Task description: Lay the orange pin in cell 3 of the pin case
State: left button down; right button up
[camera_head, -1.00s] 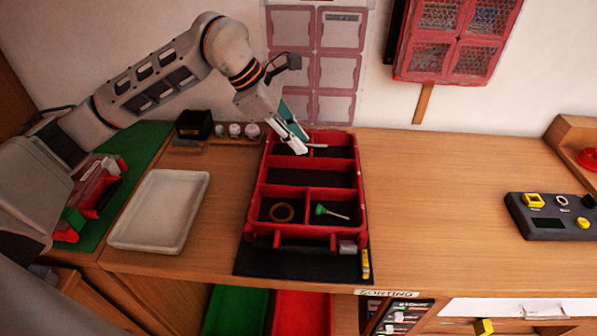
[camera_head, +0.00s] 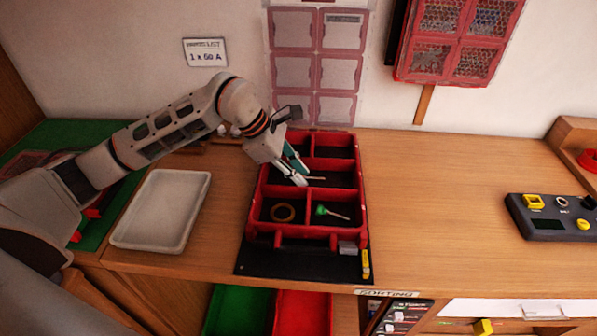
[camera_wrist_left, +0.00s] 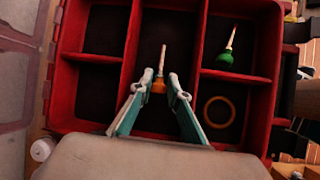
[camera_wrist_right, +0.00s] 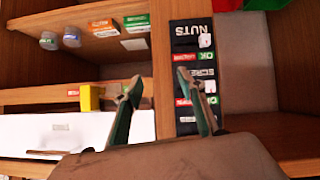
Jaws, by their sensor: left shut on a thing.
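The pin case (camera_head: 364,205) is a red open box with dark-floored cells; I cannot read any cell numbers. My left gripper (camera_head: 306,181) is over its long middle cell. It is shut on the orange pin (camera_wrist_left: 159,86), whose orange head sits between the fingertips in the left wrist view; its pale shaft (camera_head: 317,178) points right in the head view. Whether the pin touches the cell floor, I cannot tell. The two far cells look empty. My right gripper (camera_wrist_right: 163,92) is open and empty, facing shelves, outside the head view.
A green-headed pin (camera_head: 321,210) lies in the near right cell and a brass ring (camera_head: 283,212) in the near left cell. A white tray (camera_head: 160,210) stands left of the case. A grey device (camera_head: 550,222) is at right. The table between is clear.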

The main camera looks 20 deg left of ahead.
pick_arm(q)
jog(key=shift+f, duration=0.15)
jog(key=c, duration=2.2)
grip_release()
jog(key=b+v, duration=0.1)
jog(key=v, duration=1.1)
jog(key=shift+r, duration=0.25)
